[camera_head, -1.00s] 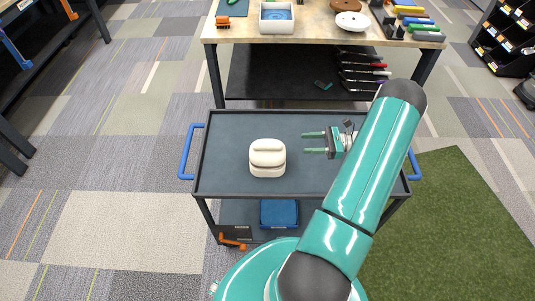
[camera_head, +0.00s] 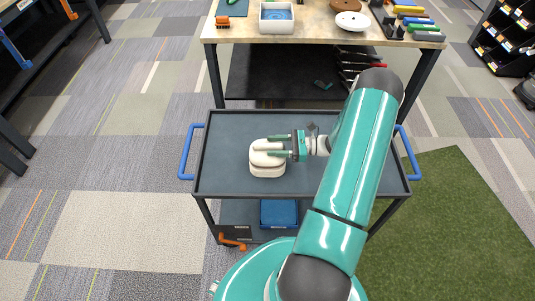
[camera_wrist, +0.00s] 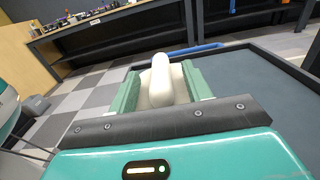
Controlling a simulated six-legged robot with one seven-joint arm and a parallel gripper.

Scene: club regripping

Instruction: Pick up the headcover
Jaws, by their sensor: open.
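The headcover (camera_head: 266,166) is a cream-white, rounded block with a raised ridge on top. It sits on the dark top tray of the cart (camera_head: 222,135), left of the middle. My gripper (camera_head: 279,146) reaches in from the right, with its two teal fingers open on either side of the ridge. In the wrist view the headcover's ridge (camera_wrist: 166,80) stands between the two green fingers, with some space visible beside it. I cannot tell whether either finger touches it.
The cart has blue handles (camera_head: 188,151) at both ends and a raised rim. A blue box (camera_head: 279,213) is on its lower shelf. A workbench (camera_head: 330,30) with trays and tools stands behind. The tray right of the headcover is clear except for my arm.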

